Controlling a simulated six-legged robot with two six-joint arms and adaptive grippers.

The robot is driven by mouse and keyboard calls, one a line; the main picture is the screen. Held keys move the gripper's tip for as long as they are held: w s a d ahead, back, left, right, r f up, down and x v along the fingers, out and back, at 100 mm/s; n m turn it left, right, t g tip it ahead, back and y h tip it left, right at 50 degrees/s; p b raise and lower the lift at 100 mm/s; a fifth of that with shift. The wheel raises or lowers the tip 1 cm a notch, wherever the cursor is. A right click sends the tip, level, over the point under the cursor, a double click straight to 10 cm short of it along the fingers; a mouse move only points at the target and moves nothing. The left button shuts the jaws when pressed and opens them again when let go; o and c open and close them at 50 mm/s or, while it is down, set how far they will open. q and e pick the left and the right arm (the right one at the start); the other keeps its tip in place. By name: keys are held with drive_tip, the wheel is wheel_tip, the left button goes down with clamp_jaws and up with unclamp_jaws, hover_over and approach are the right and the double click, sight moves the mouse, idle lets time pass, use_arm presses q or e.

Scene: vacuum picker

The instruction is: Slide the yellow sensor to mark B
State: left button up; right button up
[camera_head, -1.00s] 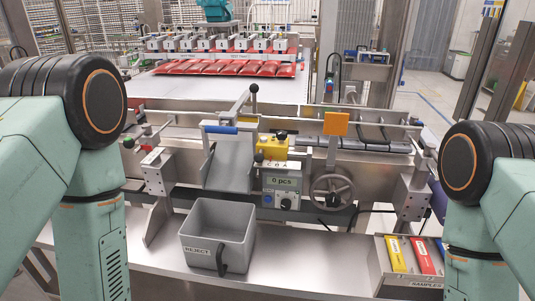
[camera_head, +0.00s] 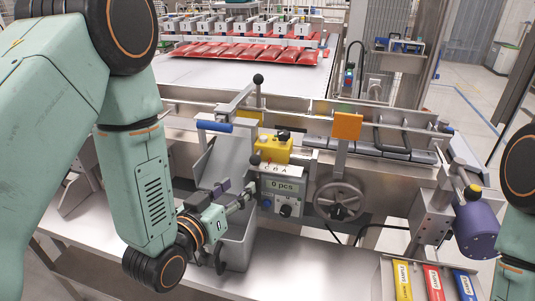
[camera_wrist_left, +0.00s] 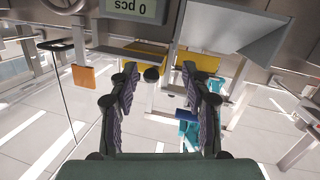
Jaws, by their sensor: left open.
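The yellow sensor (camera_head: 274,151) is a block with a black knob on top. It sits on the rail in the middle of the machine, just above a small scale plate (camera_head: 278,170) lettered C, B, A from left to right. Which letter the sensor lines up with is not clear. My left gripper (camera_head: 238,193) is open and empty, below and left of the sensor, beside the counter box. In the left wrist view, the left gripper's fingers (camera_wrist_left: 157,88) are spread with nothing held between them. My right arm shows only at the right edge; its gripper is out of view.
The counter box (camera_head: 284,196) reading 0 pcs and a handwheel (camera_head: 338,200) are close by. A tilted metal chute (camera_head: 217,160) and the grey reject bin (camera_head: 240,246), partly hidden by my arm, lie near the left gripper. An orange panel (camera_head: 347,126) stands right of the sensor.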

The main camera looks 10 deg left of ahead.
sight(253, 162)
use_arm(q)
drive_tip(key=shift+w+d+r+t, duration=0.2)
drive_tip(key=shift+d+r+t, duration=0.1)
drive_tip(key=shift+r, duration=0.35)
drive_tip(key=shift+w+d+r+t, duration=0.15)
drive_tip(key=shift+d+r+t, duration=0.15)
drive_tip(key=shift+r, duration=0.3)
drive_tip(key=shift+s+r, duration=0.1)
drive_tip(key=shift+r, duration=0.35)
drive_tip(key=x, duration=0.6)
drive_tip(key=shift+w+d, duration=0.15)
drive_tip(key=shift+w, duration=0.65)
drive_tip(key=shift+c, duration=1.1)
drive_tip(key=shift+s, duration=0.1)
drive_tip(key=c, duration=0.4)
clamp_jaws()
